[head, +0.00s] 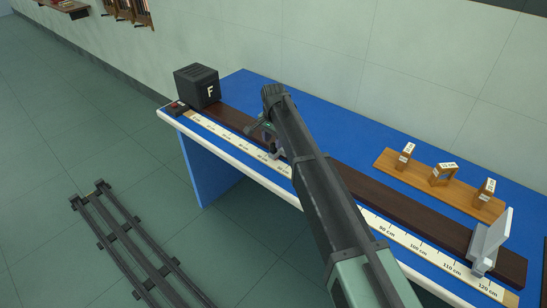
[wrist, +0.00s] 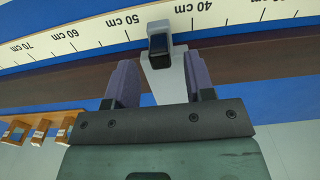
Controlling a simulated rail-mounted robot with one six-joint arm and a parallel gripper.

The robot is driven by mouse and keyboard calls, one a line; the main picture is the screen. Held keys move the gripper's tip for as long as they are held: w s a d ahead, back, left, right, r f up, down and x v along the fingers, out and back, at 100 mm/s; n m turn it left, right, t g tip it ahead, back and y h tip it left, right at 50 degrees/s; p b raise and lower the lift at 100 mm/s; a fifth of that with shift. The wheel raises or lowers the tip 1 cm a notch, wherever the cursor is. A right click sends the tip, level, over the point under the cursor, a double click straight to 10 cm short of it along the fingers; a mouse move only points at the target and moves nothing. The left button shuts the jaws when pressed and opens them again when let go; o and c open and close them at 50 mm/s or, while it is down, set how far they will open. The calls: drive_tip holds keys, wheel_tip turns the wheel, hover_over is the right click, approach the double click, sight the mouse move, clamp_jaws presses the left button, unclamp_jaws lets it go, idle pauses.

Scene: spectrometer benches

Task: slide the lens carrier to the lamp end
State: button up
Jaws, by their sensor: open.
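The lens carrier (wrist: 181,60) is a light grey piece with a black block at its front, in the wrist view. It sits across the dark wooden rail (head: 235,122), its front end at the scale between 40 and 50 cm. My gripper (wrist: 160,80) is open, with one purple-grey finger on each side of the carrier; I cannot tell whether either touches it. In the head view only a small grey part of the carrier (head: 277,152) shows beside my arm, which hides the rest. The lamp (head: 197,87), a black box marked F, stands at the rail's far left end.
A white screen on a grey foot (head: 490,240) stands near 120 cm at the right end. A wooden tray (head: 415,178) with 3 labelled wooden blocks lies behind the rail. The rail looks clear between carrier and lamp. A small dark red box (head: 177,107) sits beside the lamp.

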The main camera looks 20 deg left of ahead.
sight(273, 143)
wheel_tip(273, 143, down, 4)
drive_tip(key=shift+r+b, duration=0.2)
drive_tip(key=shift+b, duration=0.7)
drive_tip(key=shift+r, duration=0.1)
clamp_jaws()
